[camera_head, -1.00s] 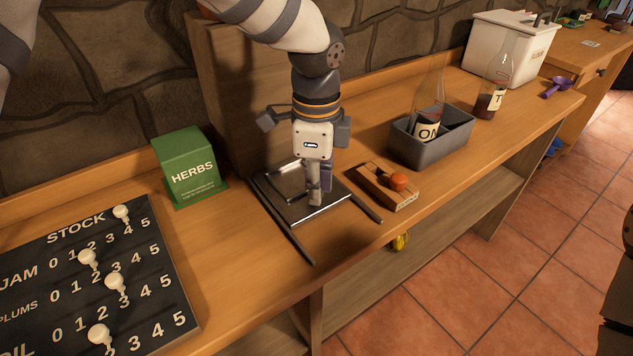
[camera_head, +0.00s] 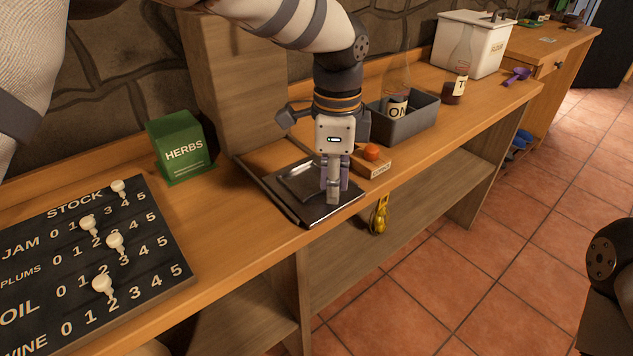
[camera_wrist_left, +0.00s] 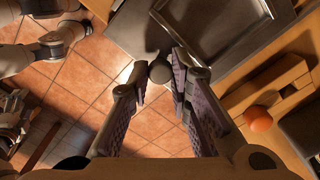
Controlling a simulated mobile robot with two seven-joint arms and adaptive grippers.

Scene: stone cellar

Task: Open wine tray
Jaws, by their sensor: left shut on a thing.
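The wine tray (camera_head: 298,204) is a flat dark tray with a shiny metal rim, lying on the counter between dark side rails. Its front end is at the counter's front edge. My left gripper (camera_head: 335,198) points down at the front of the tray, shut on its small round knob (camera_wrist_left: 158,72). The fingers hide most of the knob in the head view. The wrist view shows the knob between the fingertips and the tray (camera_wrist_left: 205,42) beyond it.
A wooden block with an orange knob (camera_head: 371,152) sits right of the tray. Behind it is a grey bin (camera_head: 412,124) holding a bottle. A green herbs box (camera_head: 180,147) and the stock board (camera_head: 90,265) are to the left. Open floor lies in front.

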